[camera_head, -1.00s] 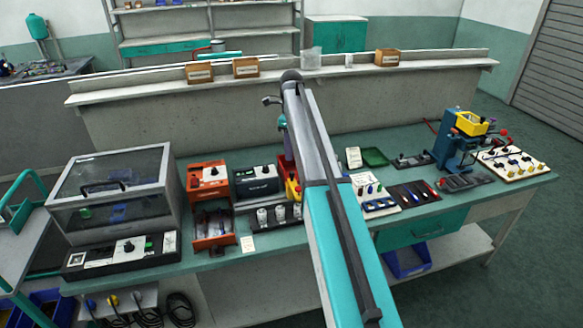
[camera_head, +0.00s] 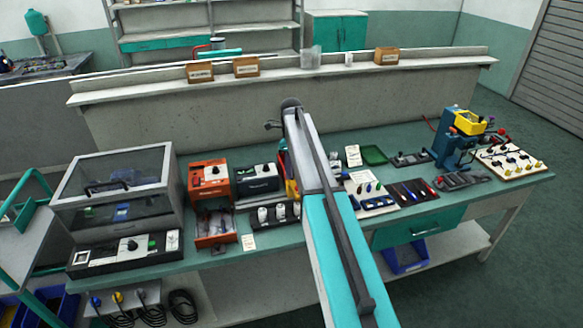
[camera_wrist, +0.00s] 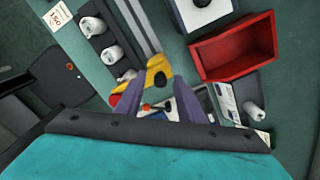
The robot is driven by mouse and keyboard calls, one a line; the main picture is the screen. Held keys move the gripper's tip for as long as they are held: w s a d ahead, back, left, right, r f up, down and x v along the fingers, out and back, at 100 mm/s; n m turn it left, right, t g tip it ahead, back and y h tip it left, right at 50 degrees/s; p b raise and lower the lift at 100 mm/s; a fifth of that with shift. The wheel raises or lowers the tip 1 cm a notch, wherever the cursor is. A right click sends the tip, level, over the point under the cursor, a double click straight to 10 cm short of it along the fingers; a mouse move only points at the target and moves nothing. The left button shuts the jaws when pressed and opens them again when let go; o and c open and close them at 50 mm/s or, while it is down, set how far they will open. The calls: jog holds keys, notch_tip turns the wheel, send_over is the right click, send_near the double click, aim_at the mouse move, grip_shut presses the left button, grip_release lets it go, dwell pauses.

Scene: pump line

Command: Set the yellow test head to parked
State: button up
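In the wrist view a yellow head (camera_wrist: 158,72) sits at the near end of a pair of grey rails, with red and dark round parts beside it. I take this for the yellow test head. It shows in the head view as a small yellow patch (camera_head: 291,187), mostly hidden by my arm. My gripper (camera_wrist: 158,92) has two purple fingers, spread apart, in front of the yellow head. Nothing is visibly clamped between them; contact with the head cannot be told. My gripper is mostly hidden behind the arm in the head view.
Beside the rails are a dark strip with white cylinders (camera_wrist: 112,54) and an open red tray (camera_wrist: 236,47). An orange device (camera_head: 209,182) and a clear-lidded case (camera_head: 115,190) stand to the left on the bench. A blue press (camera_head: 452,145) with a yellow top stands at right.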

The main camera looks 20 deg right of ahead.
grip_shut()
dwell(0.5)
